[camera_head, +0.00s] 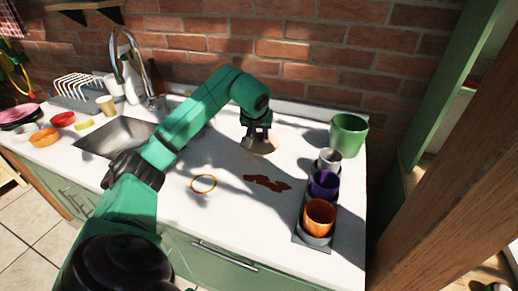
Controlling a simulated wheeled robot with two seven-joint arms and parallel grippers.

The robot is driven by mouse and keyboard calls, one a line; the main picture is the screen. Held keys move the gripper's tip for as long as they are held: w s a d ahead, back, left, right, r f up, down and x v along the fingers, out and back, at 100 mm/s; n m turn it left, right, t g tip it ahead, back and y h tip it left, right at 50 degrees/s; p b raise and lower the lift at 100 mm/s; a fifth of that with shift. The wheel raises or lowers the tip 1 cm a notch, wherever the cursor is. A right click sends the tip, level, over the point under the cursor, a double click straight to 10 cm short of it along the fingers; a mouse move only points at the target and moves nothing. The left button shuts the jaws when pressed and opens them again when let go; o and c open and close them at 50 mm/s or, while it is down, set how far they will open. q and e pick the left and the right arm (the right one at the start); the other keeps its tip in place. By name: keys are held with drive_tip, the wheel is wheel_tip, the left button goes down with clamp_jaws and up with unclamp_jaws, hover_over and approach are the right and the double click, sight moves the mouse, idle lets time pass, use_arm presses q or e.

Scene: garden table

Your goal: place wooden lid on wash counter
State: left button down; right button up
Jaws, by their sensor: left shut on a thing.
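The wooden lid (265,148) is a small round beige disc at the back middle of the white wash counter (235,225). My left gripper (255,138) points down at it from above and is shut on it, hiding its far part. The lid is at or very near the counter top; I cannot tell whether it touches. My right gripper is not in view.
A green pot (348,134) stands at the back right. A dark tray (299,238) holds a grey, a purple (325,184) and an orange cup (319,217). A reddish-brown patch (267,183) and an orange ring (203,184) lie in front. A sink (118,137) is left.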

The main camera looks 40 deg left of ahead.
sight(260, 144)
use_arm(q)
wheel_tip(260, 144, down, 5)
drive_tip(key=shift+d+r, duration=0.1)
drive_tip(key=shift+r, duration=0.1)
drive_tip(key=shift+f, duration=0.4)
drive_tip(key=c, duration=0.6)
unclamp_jaws()
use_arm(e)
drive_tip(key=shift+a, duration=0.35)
use_arm(q)
drive_tip(key=shift+r, duration=0.3)
drive_tip(key=v, duration=1.1)
drive_tip(key=shift+s+d+r, duration=0.1)
drive_tip(key=shift+d+r, duration=0.05)
drive_tip(key=shift+r, duration=0.15)
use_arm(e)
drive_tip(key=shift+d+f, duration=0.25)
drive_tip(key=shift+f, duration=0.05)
